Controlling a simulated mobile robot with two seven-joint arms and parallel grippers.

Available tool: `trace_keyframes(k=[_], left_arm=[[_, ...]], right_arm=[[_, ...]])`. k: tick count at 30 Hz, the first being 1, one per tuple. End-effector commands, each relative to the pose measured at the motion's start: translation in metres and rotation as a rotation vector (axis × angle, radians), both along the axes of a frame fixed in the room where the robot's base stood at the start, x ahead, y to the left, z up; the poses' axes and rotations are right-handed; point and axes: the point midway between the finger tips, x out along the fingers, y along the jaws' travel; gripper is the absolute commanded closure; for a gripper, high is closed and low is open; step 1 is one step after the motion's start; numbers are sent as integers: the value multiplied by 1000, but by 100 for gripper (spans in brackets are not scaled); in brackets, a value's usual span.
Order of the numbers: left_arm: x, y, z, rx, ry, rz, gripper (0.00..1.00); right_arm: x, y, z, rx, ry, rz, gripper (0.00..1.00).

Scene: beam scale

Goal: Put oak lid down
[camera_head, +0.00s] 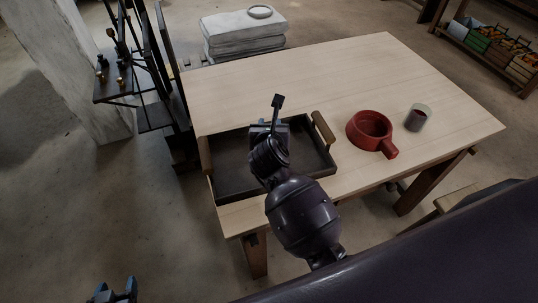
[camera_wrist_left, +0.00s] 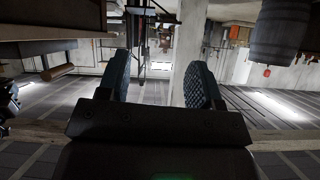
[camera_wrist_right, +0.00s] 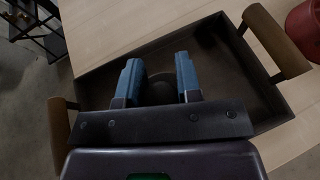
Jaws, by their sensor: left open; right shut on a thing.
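My right gripper (camera_head: 268,128) is over the dark tray (camera_head: 232,187), pointing down into it. In the right wrist view its two blue fingers (camera_wrist_right: 161,82) stand a little apart, closed on a small dark rounded thing (camera_wrist_right: 160,92). This seems to be the oak lid, mostly hidden by the fingers and the hand. I cannot tell whether it touches the tray floor. My left gripper (camera_head: 113,293) is low at the bottom left of the head view, away from the table. Its fingers are wide apart and empty in the left wrist view (camera_wrist_left: 165,85).
The tray has two wooden handles and lies on the pale table (camera_head: 330,80). To its right are a red pot with a handle (camera_head: 392,150) and a small glass (camera_head: 418,118). A dark stand (camera_head: 172,118) is left of the table. The table's back half is clear.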

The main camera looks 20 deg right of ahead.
Motion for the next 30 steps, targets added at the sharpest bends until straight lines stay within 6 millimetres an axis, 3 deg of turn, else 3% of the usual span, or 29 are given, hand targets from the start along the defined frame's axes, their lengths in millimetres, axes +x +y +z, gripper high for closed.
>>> trace_keyframes(k=[1, 3, 11, 20, 30], left_arm=[[-2, 0, -15, 1, 11, 0, 41], [-5, 0, -26, 1, 21, -1, 41], [-16, 1, -63, 2, 62, -1, 41], [-8, -1, -59, 3, 46, -6, 41], [-9, -3, -86, 3, 71, -14, 41]], right_arm=[[0, 0, -15, -1, 5, 0, 92], [-1, 0, -25, -1, 7, 0, 92], [-1, 0, -54, -2, 7, 1, 92], [0, 0, -61, -1, 0, 0, 92], [-1, 0, -102, -2, 9, 1, 92]])
